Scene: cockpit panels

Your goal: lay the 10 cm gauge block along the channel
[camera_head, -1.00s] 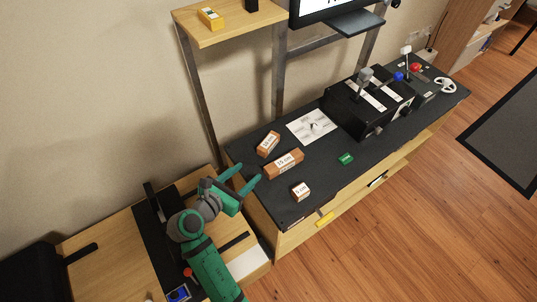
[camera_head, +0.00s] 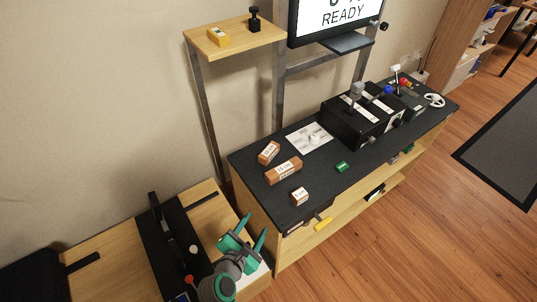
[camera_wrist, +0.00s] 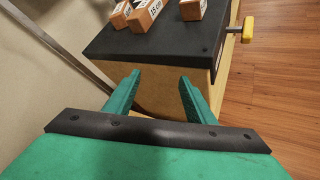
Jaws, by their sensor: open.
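Three orange-brown blocks with white labels lie on the dark top of the cabinet. The upper-left one (camera_head: 269,152) appears to be the 10 cm gauge block; its label read 10 cm more clearly a second ago. The longer 15 cm block (camera_head: 283,170) lies just in front of it, and the small 5 cm block (camera_head: 299,196) sits nearer the front edge. My gripper (camera_head: 254,224) is open and empty, left of the cabinet's near end and apart from the blocks. In the wrist view its fingers (camera_wrist: 158,76) point toward the cabinet's end. I cannot make out the channel for certain.
A white sheet (camera_head: 309,138) lies behind the blocks. A shelf post (camera_head: 209,125) rises behind the cabinet's left end. A yellow handle (camera_head: 323,224) juts from the front.

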